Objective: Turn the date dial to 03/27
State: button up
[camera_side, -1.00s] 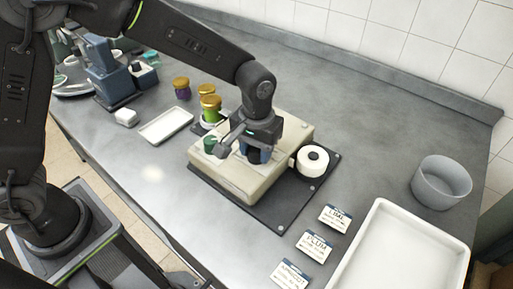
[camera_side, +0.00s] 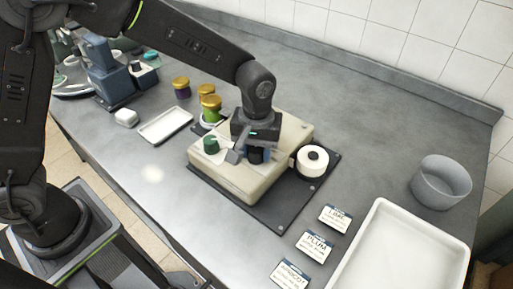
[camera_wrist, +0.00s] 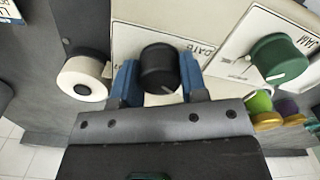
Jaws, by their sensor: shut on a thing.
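The date dial (camera_wrist: 160,67) is a black knob on the cream machine face, with "DATE" printed beside it in the wrist view. A pale pointer mark shows on its near side; the date it points to cannot be read. My gripper (camera_wrist: 160,78) has its two blue fingers closed on either side of the dial. In the side view my gripper (camera_side: 257,153) is over the cream label machine (camera_side: 225,178), and the dial (camera_side: 256,156) is mostly hidden by it.
A green knob (camera_wrist: 280,58) by "JAM" sits beside the dial. A white label roll (camera_side: 312,160) is at the machine's right. Lidded jars (camera_side: 211,108) stand behind. Label cards (camera_side: 318,246), a white tray (camera_side: 400,255) and a grey tub (camera_side: 441,182) lie to the right.

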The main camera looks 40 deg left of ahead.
aim_at(257, 148)
jog(key=o, duration=0.9)
notch_tip(257, 148, up, 14)
jog(key=shift+f, duration=0.1)
jog(key=s+a+r+m+t, duration=0.25)
jog(key=s+a+r, duration=0.25)
jog(key=s+a, duration=0.4)
jog(key=s+a+f+m+t, duration=0.1)
jog(key=s+a, duration=0.1)
jog(key=s, duration=0.1)
jog(key=s+a+f+t, duration=0.1)
jog(key=s+a, duration=0.1)
jog(key=s, duration=0.1)
jog(key=s+a+m+t, duration=0.1)
jog(key=s+a, duration=0.2)
jog(key=shift+s+f+m, duration=0.15)
jog(key=shift+f+m, duration=0.2)
jog(key=shift+f, duration=0.05)
